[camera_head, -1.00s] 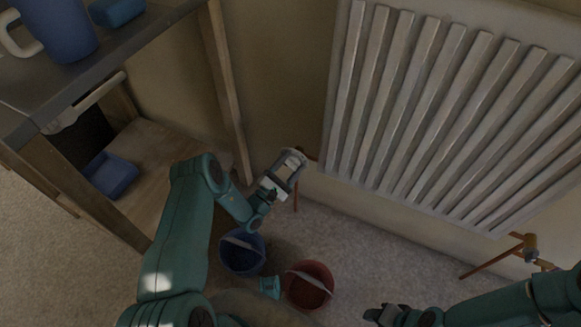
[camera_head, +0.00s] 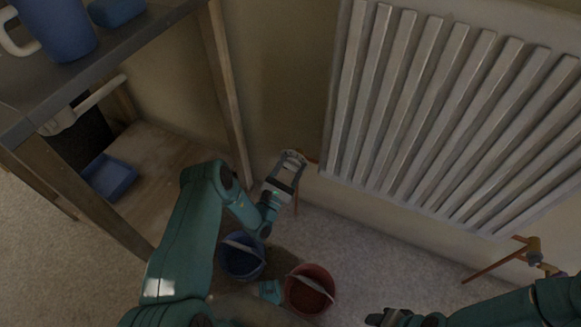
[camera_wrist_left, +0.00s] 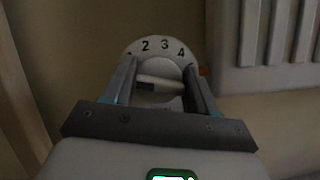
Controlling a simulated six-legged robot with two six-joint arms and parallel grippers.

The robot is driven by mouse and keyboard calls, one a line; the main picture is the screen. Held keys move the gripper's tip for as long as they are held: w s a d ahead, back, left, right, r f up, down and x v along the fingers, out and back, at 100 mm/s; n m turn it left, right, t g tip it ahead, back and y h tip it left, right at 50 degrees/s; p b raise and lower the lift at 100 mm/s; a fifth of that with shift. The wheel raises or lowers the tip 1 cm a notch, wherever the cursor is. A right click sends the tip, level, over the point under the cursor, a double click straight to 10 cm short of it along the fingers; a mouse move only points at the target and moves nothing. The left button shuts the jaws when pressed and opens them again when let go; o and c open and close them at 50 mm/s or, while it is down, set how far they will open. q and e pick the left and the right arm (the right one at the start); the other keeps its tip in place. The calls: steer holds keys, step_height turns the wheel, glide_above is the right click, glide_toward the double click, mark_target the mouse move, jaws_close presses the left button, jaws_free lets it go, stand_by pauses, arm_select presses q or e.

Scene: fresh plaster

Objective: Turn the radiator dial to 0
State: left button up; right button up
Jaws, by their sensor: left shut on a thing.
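The white radiator dial (camera_wrist_left: 163,47) shows in the left wrist view, with the numbers 2, 3 and 4 readable along its upper rim. Its raised middle grip (camera_wrist_left: 160,80) lies roughly level, with a dark patch at its left. The dial's lower part is hidden, and I cannot read a 0. My left gripper (camera_wrist_left: 162,72) is shut on the dial, one finger at each side. In the head view my left gripper (camera_head: 292,160) is at the radiator's lower left corner and largely covers the dial. My right gripper (camera_head: 380,317) is at the bottom edge, its jaws unclear.
The white ribbed radiator (camera_head: 440,110) hangs on the wall. A copper pipe with a brass fitting (camera_head: 533,245) is at its lower right. A blue bucket (camera_head: 241,262) and a red bucket (camera_head: 309,290) stand below my left gripper. A shelf unit (camera_head: 228,90) stands at the left.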

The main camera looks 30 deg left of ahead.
arm_select(q)
steer(key=o, duration=1)
steer(key=p+v, duration=0.2)
steer(key=v, duration=1.4)
steer(key=shift+s, duration=0.2)
